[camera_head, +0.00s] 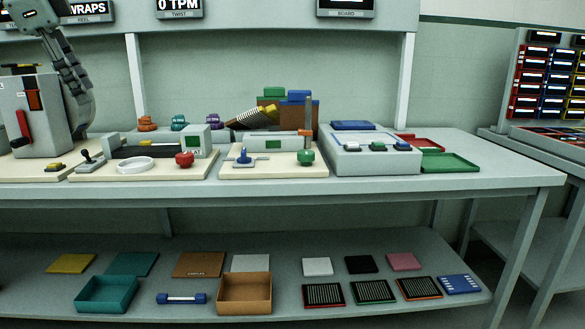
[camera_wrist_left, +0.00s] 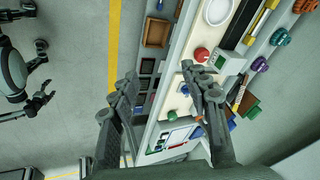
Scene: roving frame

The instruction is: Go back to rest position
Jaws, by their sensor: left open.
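A small dark gripper (camera_wrist_left: 40,102) on a jointed arm shows at the left edge of the wrist view, over the floor in front of the bench. It looks like my right one, but its jaws are too small to read.
The bench (camera_head: 480,178) carries the grey machine (camera_head: 35,118), a red button (camera_head: 184,160), a green knob (camera_head: 306,157) and red and green trays. The lower shelf (camera_head: 215,313) holds boxes and flat plates. Open floor with a yellow line (camera_wrist_left: 114,40) lies in front.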

